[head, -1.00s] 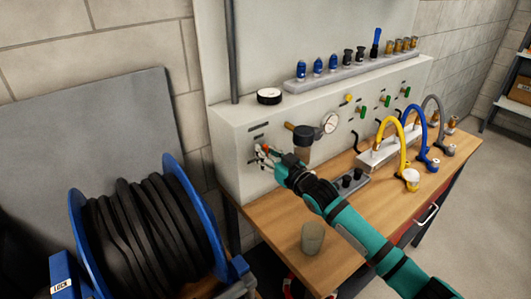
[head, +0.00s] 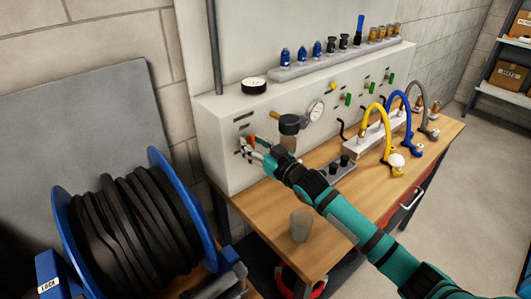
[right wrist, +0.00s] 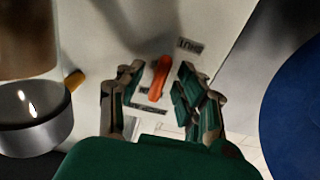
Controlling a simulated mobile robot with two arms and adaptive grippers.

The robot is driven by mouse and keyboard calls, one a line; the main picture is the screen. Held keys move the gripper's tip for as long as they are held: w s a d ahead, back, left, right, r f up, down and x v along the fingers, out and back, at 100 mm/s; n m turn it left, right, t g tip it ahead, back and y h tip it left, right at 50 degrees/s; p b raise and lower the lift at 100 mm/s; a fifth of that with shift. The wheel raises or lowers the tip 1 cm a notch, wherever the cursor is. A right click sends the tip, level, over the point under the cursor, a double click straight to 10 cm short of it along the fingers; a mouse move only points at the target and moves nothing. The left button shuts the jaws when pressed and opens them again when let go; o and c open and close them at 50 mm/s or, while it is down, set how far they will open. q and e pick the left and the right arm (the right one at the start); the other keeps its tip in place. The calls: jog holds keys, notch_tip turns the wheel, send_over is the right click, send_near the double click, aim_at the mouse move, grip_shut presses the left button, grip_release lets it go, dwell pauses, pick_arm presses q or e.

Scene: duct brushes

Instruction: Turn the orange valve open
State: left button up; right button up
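The orange valve (right wrist: 160,77) is a small lever handle on the pale panel. In the right wrist view it stands nearly upright, leaning slightly right at its top, between my right gripper's fingers (right wrist: 159,88). Gaps show on both sides of it, so the fingers are open around it; I cannot tell whether either touches it. In the head view my right gripper (head: 251,147) is at the panel's left front, with a bit of the orange valve (head: 254,139) showing and the rest hidden by the fingers. My left gripper is not in view.
A dark-capped filter (head: 290,125) and a gauge (head: 316,111) stick out right of the valve. A cup (head: 300,225) stands on the wooden bench (head: 252,213). A blue hose reel (head: 165,175) is at the left. Yellow, blue and grey hoses are farther right.

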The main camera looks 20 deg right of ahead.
jog(key=v, duration=1.1)
